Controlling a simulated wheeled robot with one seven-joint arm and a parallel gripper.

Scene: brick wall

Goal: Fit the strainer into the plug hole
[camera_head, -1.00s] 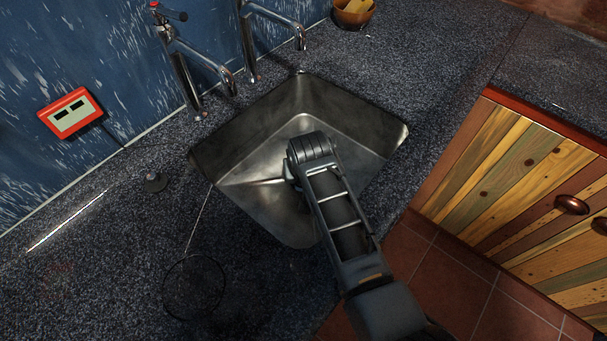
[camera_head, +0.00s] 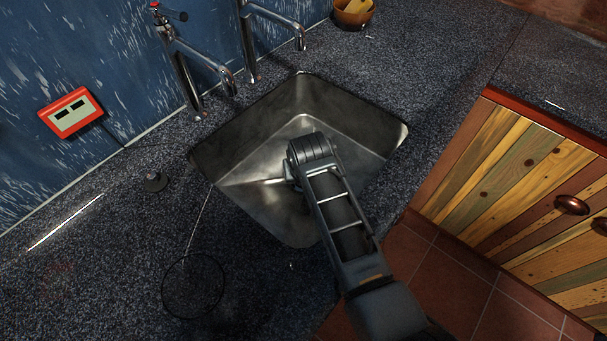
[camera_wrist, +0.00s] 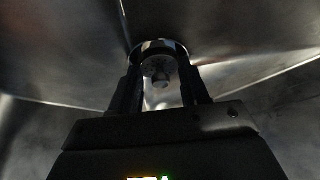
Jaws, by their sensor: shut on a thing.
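My gripper (camera_wrist: 161,80) is down inside the steel sink (camera_head: 252,150), close to its floor. In the wrist view its two dark fingers are shut on a small round metal piece with a knob, which looks like the strainer (camera_wrist: 158,66). A shiny round rim shows around the strainer; I cannot tell whether it is the strainer's edge or the plug hole. The plug hole is not clearly visible, and I cannot tell whether the strainer is seated. In the head view my arm hides the strainer and the fingertips.
Two chrome taps (camera_head: 182,78) (camera_head: 250,45) stand behind the sink. A bowl (camera_head: 353,14) stands at the back. Sink walls surround my gripper.

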